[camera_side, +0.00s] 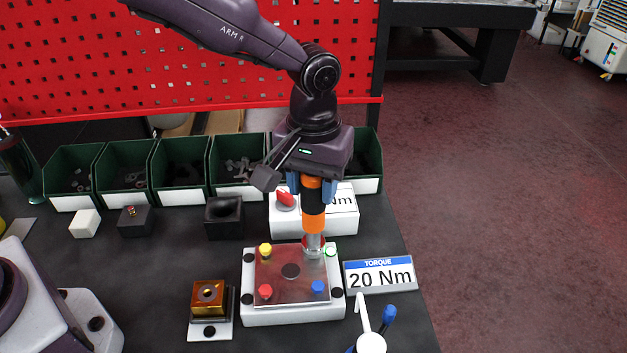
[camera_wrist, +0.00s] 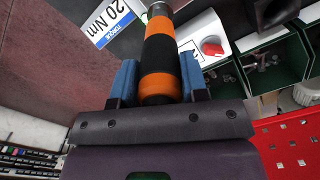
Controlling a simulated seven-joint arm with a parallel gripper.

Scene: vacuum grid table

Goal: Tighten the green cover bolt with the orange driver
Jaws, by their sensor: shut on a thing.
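The driver (camera_side: 313,221) has an orange and black handle and is upright in my gripper (camera_side: 311,188). The blue fingers are shut on its handle; the wrist view also shows the driver (camera_wrist: 160,52) between the fingers (camera_wrist: 159,82). Its pale tip end is low over the back right part of the clear cover (camera_side: 291,291), with a red ring around it. A pale bolt head with a green tinge (camera_side: 331,250) shows just right of the tip. I cannot tell whether the tip touches a bolt. Yellow (camera_side: 265,250), red (camera_side: 265,291) and blue (camera_side: 318,287) bolts sit at the other corners.
A 20 Nm torque sign (camera_side: 380,275) stands right of the cover's white base (camera_side: 262,317). A white box with a red knob (camera_side: 286,200) is close behind the driver. Green bins (camera_side: 180,170) line the back. A gold block (camera_side: 208,296) stands at left.

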